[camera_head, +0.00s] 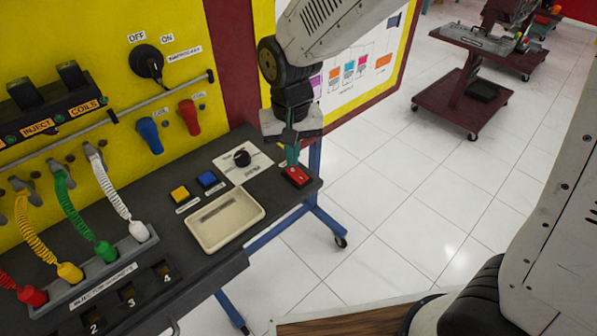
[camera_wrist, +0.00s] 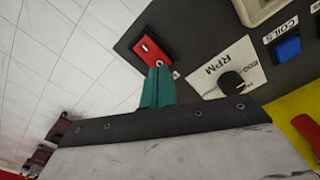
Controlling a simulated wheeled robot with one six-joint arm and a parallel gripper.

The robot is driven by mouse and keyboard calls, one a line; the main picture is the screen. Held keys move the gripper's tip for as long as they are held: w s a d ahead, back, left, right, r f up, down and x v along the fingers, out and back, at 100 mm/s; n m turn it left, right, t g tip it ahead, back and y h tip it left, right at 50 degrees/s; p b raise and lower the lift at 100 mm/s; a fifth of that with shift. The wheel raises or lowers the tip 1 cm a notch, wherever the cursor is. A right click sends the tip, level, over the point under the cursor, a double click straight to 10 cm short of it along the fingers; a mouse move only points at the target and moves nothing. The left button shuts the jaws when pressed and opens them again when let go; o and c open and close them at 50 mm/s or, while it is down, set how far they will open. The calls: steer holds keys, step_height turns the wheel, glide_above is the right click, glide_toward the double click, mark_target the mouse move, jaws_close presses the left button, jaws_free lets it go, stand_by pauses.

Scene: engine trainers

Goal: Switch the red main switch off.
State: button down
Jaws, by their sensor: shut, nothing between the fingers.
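The red main switch (camera_head: 296,176) sits on the dark bench top near its right end. In the head view my gripper (camera_head: 292,158) is directly above or at the back edge of it, pointing down, with its green fingers shut and empty. In the wrist view the red switch (camera_wrist: 152,49) lies just beyond the shut fingertips (camera_wrist: 158,73), which overlap its lower edge. I cannot tell whether the fingertips touch it. A small light mark shows on the switch face; its rocker position is too small to tell.
An RPM knob (camera_head: 242,158) on a white plate stands left of the gripper. Yellow (camera_head: 180,194) and blue (camera_head: 207,180) buttons and a cream tray (camera_head: 226,218) are further left. The yellow panel (camera_head: 100,30) rises behind. Open floor lies right of the bench.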

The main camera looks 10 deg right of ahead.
mark_target(302, 179)
steer(key=shift+f, duration=0.95)
stand_by(0.9)
steer(key=shift+r, duration=3.55)
steer(key=s, duration=0.1)
steer(key=s+d+n, duration=0.1)
steer(key=shift+s+d+f+g, duration=0.25)
steer(key=shift+s+d+g, duration=0.15)
steer(key=s+d+r+m+t, duration=0.1)
steer(key=s+d+r, duration=0.3)
steer(key=s+d, duration=0.4)
steer(key=s+d+r+t, duration=0.1)
steer(key=s+d+r, duration=0.4)
steer(key=s+d, duration=0.3)
steer(key=d, duration=0.3)
steer(key=shift+s+m, duration=0.35)
steer(key=shift+m, duration=0.05)
